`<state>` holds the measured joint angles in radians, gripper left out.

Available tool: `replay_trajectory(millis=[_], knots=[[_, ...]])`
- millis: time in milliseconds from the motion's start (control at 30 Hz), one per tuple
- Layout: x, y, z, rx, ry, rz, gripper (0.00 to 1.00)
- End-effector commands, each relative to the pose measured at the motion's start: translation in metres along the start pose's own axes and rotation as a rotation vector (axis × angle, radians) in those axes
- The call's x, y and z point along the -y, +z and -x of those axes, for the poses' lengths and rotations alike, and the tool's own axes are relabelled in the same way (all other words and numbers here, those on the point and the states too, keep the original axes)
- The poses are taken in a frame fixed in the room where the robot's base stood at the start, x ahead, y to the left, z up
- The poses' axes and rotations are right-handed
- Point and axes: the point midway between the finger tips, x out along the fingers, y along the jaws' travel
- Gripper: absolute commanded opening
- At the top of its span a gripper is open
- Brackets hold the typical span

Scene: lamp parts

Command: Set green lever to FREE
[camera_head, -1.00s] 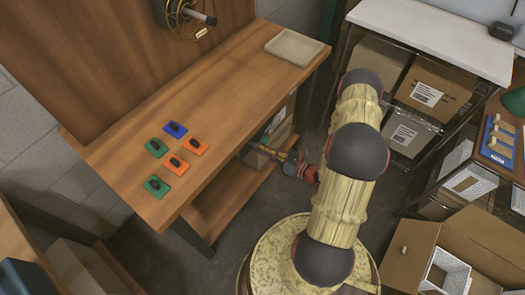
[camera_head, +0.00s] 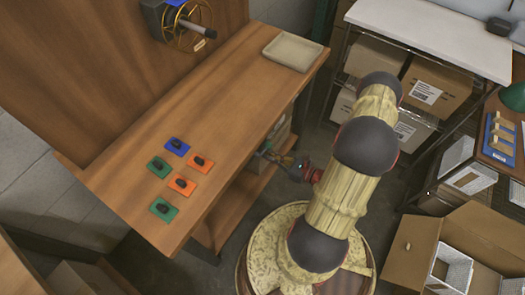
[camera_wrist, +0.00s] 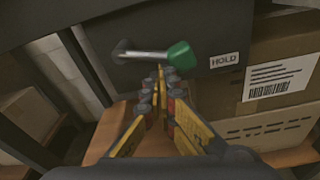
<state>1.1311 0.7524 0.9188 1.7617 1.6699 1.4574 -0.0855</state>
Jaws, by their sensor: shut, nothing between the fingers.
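The green lever shows in the wrist view: a metal rod running sideways from a pivot at left to a green knob (camera_wrist: 182,55) at right. It is mounted on a dark panel (camera_wrist: 95,52). A white HOLD label (camera_wrist: 224,60) is just right of the knob. No FREE label shows. My gripper (camera_wrist: 160,78) is shut and empty, its fingertips just below the rod and left of the knob; I cannot tell whether they touch it. In the head view my gripper (camera_head: 268,154) is at the bench's front edge, low down, and the lever is hidden.
The wooden bench (camera_head: 225,115) bears blue, green and orange plates with dark knobs, and a beige tray (camera_head: 292,51). A cardboard box (camera_wrist: 270,95) with a barcode is close on the right of my gripper. A shelf of boxes and an open carton (camera_head: 410,250) stand at right.

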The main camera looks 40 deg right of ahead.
Motion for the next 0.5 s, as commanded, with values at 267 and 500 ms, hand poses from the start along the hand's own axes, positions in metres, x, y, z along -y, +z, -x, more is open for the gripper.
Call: replay_trajectory(millis=[267,500], knots=[[0.005,0.014,0.011,0.0,-0.04,0.266,0.0],[0.007,0.026,0.013,0.0,-0.061,0.428,0.0]])
